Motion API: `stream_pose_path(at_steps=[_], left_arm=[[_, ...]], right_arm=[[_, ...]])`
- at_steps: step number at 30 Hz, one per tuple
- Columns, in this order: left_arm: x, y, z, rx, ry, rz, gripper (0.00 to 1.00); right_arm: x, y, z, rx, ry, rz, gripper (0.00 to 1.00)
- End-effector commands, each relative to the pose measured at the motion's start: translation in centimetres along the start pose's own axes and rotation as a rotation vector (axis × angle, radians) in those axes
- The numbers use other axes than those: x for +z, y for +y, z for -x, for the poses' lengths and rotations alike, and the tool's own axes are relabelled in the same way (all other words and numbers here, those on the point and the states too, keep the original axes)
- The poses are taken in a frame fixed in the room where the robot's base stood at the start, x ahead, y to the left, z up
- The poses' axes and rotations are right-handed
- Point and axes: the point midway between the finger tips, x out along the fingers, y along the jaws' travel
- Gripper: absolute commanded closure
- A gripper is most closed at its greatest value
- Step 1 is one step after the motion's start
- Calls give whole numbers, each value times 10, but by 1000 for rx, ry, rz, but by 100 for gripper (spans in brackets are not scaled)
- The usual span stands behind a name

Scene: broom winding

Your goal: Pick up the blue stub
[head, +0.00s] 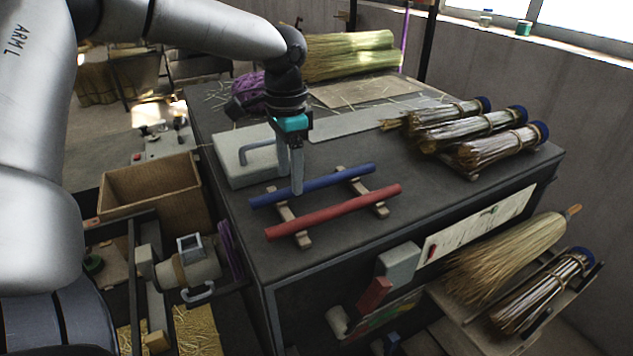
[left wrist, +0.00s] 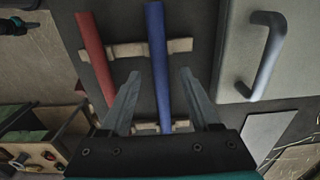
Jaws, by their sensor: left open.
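The blue stub (head: 330,181) is a long round rod lying across two small wooden rests (head: 290,216) on the dark workbench top. A red stub (head: 335,211) lies beside it on the same rests, nearer the bench's front edge. My left gripper (head: 297,187) points down at the blue stub, towards its left half. In the left wrist view the blue stub (left wrist: 158,60) runs between the two spread fingers of the gripper (left wrist: 156,88), and the red stub (left wrist: 94,58) lies outside them to the left. I cannot tell whether the fingers touch the blue stub. My right gripper is not seen.
A pale block with a grey handle (head: 245,165) stands close to the gripper on the bench. Bundles of bristles with blue ends (head: 480,130) lie at the right. A cardboard box (head: 150,190) is left of the bench.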

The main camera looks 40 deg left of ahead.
Motion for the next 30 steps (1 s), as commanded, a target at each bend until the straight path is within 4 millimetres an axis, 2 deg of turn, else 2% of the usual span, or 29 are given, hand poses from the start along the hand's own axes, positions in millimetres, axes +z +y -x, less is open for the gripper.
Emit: stream_pose_path(at_steps=[3,6,14,30], left_arm=[[1,1,-17,1,-2,1,37],[0,1,-25,1,0,1,37],[0,1,-28,0,0,0,37],[0,1,-27,0,1,0,97]], right_arm=[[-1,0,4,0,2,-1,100],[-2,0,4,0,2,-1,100],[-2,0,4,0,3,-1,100],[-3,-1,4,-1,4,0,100]])
